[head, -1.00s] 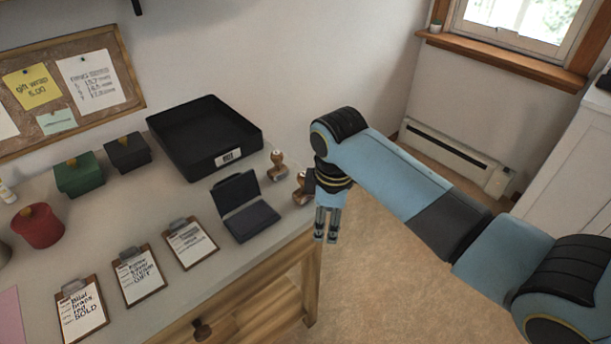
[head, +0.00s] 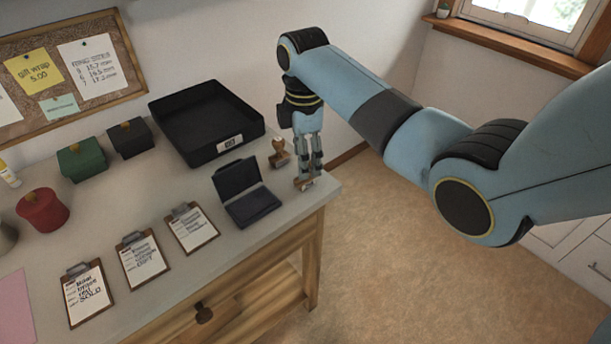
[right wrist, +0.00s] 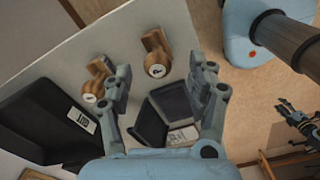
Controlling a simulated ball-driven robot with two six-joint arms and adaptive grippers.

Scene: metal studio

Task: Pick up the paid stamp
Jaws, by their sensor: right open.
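Two wooden-handled stamps stand at the desk's right end. One stamp (head: 279,153) is beside the black tray; it also shows in the right wrist view (right wrist: 95,80). The other stamp (head: 304,184) is nearer the corner, partly hidden by my right gripper (head: 309,172), and shows in the right wrist view (right wrist: 156,56). Their round top labels are too small to read, so I cannot tell which is the paid stamp. My right gripper is open, fingers down, above the corner stamp. A grey gripper at the wrist view's right edge appears to be my left (right wrist: 293,122); its jaw opening is unclear.
An open dark ink pad (head: 245,195) lies left of the gripper. The black tray (head: 205,160) stands behind it. Several clipboards (head: 142,262) lie along the front; green (head: 82,160), black (head: 130,139) and red (head: 43,212) containers stand left. The floor right of the desk is clear.

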